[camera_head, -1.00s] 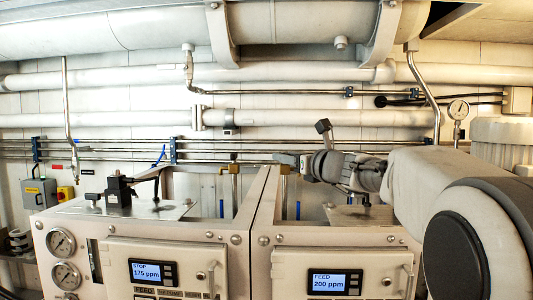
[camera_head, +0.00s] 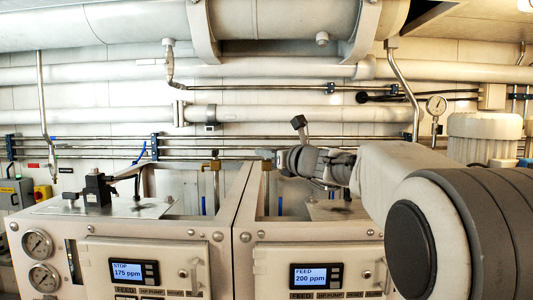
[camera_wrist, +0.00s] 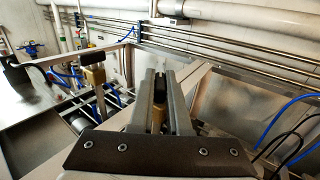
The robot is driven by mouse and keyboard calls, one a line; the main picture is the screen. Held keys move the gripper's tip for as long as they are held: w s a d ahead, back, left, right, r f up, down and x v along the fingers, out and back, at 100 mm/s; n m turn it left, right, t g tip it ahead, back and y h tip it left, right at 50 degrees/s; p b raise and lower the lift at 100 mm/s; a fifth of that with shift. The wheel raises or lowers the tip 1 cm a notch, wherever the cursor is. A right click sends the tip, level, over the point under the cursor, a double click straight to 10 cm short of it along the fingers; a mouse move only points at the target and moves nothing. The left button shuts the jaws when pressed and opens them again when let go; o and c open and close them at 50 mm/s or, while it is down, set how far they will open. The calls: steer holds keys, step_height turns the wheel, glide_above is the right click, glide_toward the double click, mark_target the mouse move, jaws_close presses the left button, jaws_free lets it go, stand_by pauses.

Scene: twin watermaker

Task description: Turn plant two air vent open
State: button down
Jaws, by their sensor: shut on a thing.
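My gripper (camera_wrist: 161,82) is shut on the dark handle of a brass air vent valve (camera_wrist: 158,117), with one finger on each side of the handle. In the head view my gripper (camera_head: 269,155) reaches in from the right to this valve (camera_head: 266,166), above the right-hand plant cabinet (camera_head: 315,237), whose display reads FEED 200 ppm. The fingers hide much of the handle, and I cannot tell its exact angle. A second brass valve (camera_head: 214,166) with a dark top stands to the left, apart from my gripper; it also shows in the wrist view (camera_wrist: 93,76).
The left-hand cabinet (camera_head: 110,237) reads STOP 175 ppm and carries gauges and a black fitting (camera_head: 97,190). Thin steel pipes (camera_head: 330,142) run along the wall behind the valves. Blue hoses (camera_wrist: 290,107) lie at the right in the wrist view.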

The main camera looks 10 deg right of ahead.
steer(key=shift+r+n+y+p, duration=0.1)
steer(key=shift+n+y+p, duration=0.2)
steer(key=shift+y+p, duration=0.15)
steer(key=n+g+y+p, duration=0.2)
steer(key=shift+w+d+r+y+p, duration=0.1)
steer(key=shift+y+p, duration=0.25)
steer(key=shift+p, duration=0.05)
steer(key=n+g+y+p, duration=0.2)
steer(key=g+y+p, duration=0.1)
steer(key=shift+r+n+p, duration=0.1)
steer(key=shift+n+p, duration=0.2)
steer(key=shift+p, duration=0.05)
steer(key=n+g+y, duration=0.1)
steer(key=n+g+y+p, duration=0.1)
steer(key=g, duration=0.1)
steer(key=n+g+y, duration=0.1)
steer(key=shift+f+n+g+p, duration=0.3)
steer(key=shift+n+g+y, duration=0.4)
steer(key=shift+n+g, duration=0.3)
steer(key=shift+g, duration=0.3)
steer(key=shift+n+g, duration=0.6)
steer(key=shift+g, duration=0.3)
steer(key=c, duration=0.9)
jaws_free()
steer(key=shift+m+t, duration=0.5)
steer(key=shift+t, duration=0.2)
